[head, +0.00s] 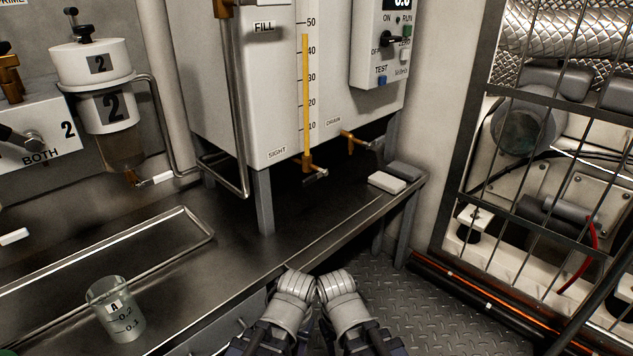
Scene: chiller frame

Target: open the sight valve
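The sight valve (311,169) is a small brass valve at the foot of the yellow sight tube (306,95), under the white tank, right of the SIGHT label. Its grey lever points out to the right, about crosswise to the tube. My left gripper (297,280) and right gripper (335,280) are side by side at the bottom centre, below and in front of the valve and apart from it. Their finger gaps do not show clearly. Neither visibly holds anything.
The drain valve (356,140) sticks out right of the sight valve. A metal fill pipe (238,110) runs down left of it. Pale blocks (386,182) lie on the bench's right end. A beaker (116,310) stands front left. A wire cage (545,150) is at right.

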